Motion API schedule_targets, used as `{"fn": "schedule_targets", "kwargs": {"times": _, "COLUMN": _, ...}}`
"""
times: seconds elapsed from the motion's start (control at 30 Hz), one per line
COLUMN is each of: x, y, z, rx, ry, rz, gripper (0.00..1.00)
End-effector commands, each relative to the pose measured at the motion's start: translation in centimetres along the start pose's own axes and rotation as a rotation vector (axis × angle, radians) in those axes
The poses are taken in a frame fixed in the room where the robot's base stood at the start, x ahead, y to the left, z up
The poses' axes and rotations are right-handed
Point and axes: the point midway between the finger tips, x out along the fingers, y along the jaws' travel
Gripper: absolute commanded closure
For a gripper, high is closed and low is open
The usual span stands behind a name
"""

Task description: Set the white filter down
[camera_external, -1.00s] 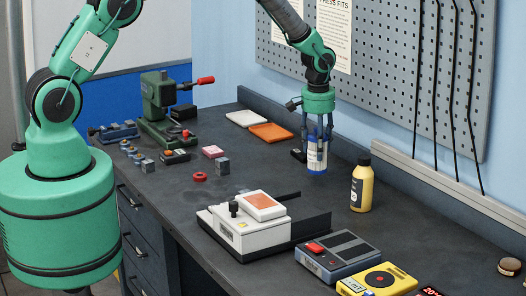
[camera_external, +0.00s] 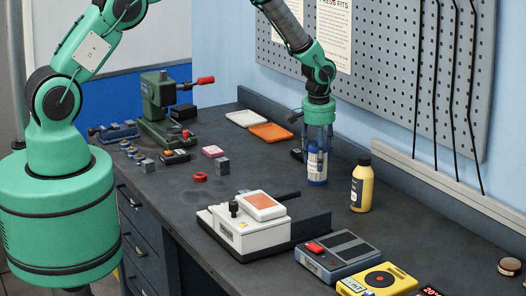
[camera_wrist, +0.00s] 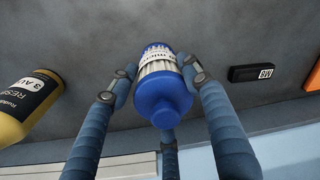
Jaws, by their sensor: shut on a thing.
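The white filter (camera_external: 317,163) has a pleated white body, a label and blue end caps. It stands upright beneath my gripper (camera_external: 317,146) near the back of the dark bench. In the wrist view the filter (camera_wrist: 160,62) shows its blue cap toward the camera, with the blue fingers of my gripper (camera_wrist: 159,80) closed around its sides. Its base is at or very near the bench top; I cannot tell whether it touches.
A yellow bottle with a black label (camera_external: 361,185) stands to the right of the filter. A small black block (camera_wrist: 252,73) lies near it. Orange (camera_external: 270,132) and white (camera_external: 246,118) trays lie to the left. A white device (camera_external: 240,230) stands in front.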

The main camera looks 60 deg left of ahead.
Motion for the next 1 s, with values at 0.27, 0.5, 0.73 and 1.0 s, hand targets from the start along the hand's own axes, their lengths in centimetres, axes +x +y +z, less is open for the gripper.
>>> {"fn": "schedule_targets", "kwargs": {"times": 0.27, "x": 0.2, "y": 0.0, "z": 0.0, "rx": 0.000, "ry": 0.001, "rz": 0.001, "gripper": 0.87}}
{"fn": "schedule_targets", "kwargs": {"times": 0.5, "x": 0.2, "y": 0.0, "z": 0.0, "rx": 0.000, "ry": 0.000, "rz": 0.000, "gripper": 0.33}}
{"fn": "schedule_targets", "kwargs": {"times": 0.73, "x": 0.1, "y": 0.0, "z": 0.0, "rx": 0.000, "ry": 0.000, "rz": 0.000, "gripper": 0.33}}
{"fn": "schedule_targets", "kwargs": {"times": 1.0, "x": -1.3, "y": 0.1, "z": -0.1, "rx": -0.001, "ry": 0.002, "rz": 0.002, "gripper": 0.33}}
